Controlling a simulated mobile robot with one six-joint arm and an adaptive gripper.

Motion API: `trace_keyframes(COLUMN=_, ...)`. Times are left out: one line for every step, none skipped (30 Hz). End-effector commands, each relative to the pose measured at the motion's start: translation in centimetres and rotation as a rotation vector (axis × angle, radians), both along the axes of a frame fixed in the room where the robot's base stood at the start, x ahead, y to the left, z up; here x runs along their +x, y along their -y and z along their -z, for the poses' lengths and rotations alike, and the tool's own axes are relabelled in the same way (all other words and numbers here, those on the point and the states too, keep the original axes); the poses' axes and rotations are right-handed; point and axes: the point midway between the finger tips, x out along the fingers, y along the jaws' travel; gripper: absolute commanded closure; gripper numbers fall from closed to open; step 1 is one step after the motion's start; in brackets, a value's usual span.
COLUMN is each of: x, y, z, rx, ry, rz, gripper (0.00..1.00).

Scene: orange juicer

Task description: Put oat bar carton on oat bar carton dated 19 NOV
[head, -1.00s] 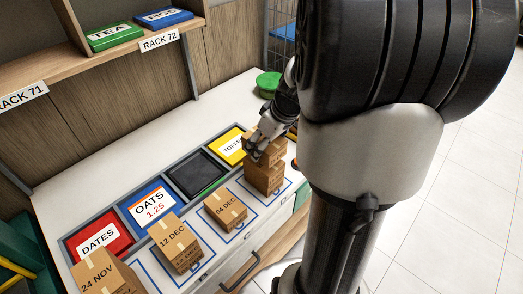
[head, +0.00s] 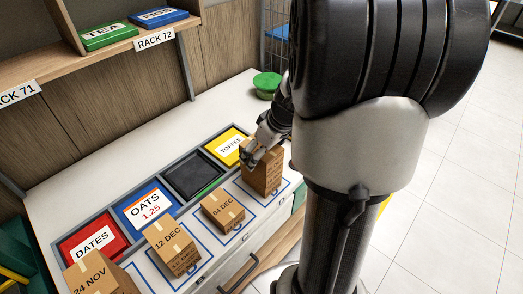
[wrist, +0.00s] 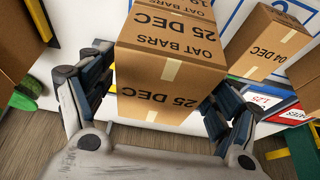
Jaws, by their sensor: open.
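The oat bar carton marked 25 DEC (wrist: 172,75) fills the middle of the wrist view, between the two fingers of my open gripper (wrist: 160,92). In the head view the 25 DEC carton (head: 270,162) stands on the lower carton (head: 263,184), lined up as one upright column. My gripper (head: 251,153) is at the upper carton. Finger contact cannot be told.
Cartons marked 04 DEC (head: 223,210), 12 DEC (head: 172,246) and 24 NOV (head: 96,277) stand in a row to the left. Behind are the TOFFEE (head: 228,147), OATS (head: 146,209) and DATES (head: 92,244) bins and an empty dark bin (head: 193,175). A green bowl (head: 267,82) stands farther back.

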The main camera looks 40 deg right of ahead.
Motion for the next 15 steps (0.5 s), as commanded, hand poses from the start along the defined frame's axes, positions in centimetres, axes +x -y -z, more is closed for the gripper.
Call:
trace_keyframes(x=0.0, y=0.0, z=0.0, rx=0.0, ry=0.0, rz=0.0, gripper=0.18)
trace_keyframes(x=0.0, y=0.0, z=0.0, rx=0.0, ry=0.0, rz=0.0, gripper=0.18)
trace_keyframes(x=0.0, y=0.0, z=0.0, rx=0.0, ry=0.0, rz=0.0, gripper=0.18)
trace_keyframes(x=0.0, y=0.0, z=0.0, rx=0.0, ry=0.0, rz=0.0, gripper=0.18)
trace_keyframes(x=0.0, y=0.0, z=0.0, rx=0.0, ry=0.0, rz=0.0, gripper=0.18)
trace_keyframes(x=0.0, y=0.0, z=0.0, rx=0.0, ry=0.0, rz=0.0, gripper=0.18)
trace_keyframes(x=0.0, y=0.0, z=-0.1, rx=0.0, ry=0.0, rz=0.0, gripper=0.18)
trace_keyframes(x=0.0, y=0.0, z=-0.1, rx=0.0, ry=0.0, rz=0.0, gripper=0.18)
trace_keyframes(x=0.0, y=0.0, z=-0.3, rx=0.0, ry=0.0, rz=0.0, gripper=0.18)
trace_keyframes(x=0.0, y=0.0, z=-0.5, rx=0.0, ry=0.0, rz=0.0, gripper=0.18)
trace_keyframes(x=-0.1, y=0.0, z=-0.8, rx=-0.001, ry=0.001, rz=0.0, gripper=0.18)
trace_keyframes(x=-0.3, y=0.1, z=-1.4, rx=-0.002, ry=0.002, rz=0.001, gripper=0.18)
trace_keyframes(x=-0.5, y=0.1, z=-1.9, rx=-0.003, ry=0.003, rz=0.001, gripper=0.18)
trace_keyframes(x=-0.7, y=0.2, z=-2.5, rx=-0.003, ry=0.003, rz=0.002, gripper=0.18)
trace_keyframes(x=-1.0, y=0.2, z=-3.3, rx=-0.002, ry=0.003, rz=0.002, gripper=0.18)
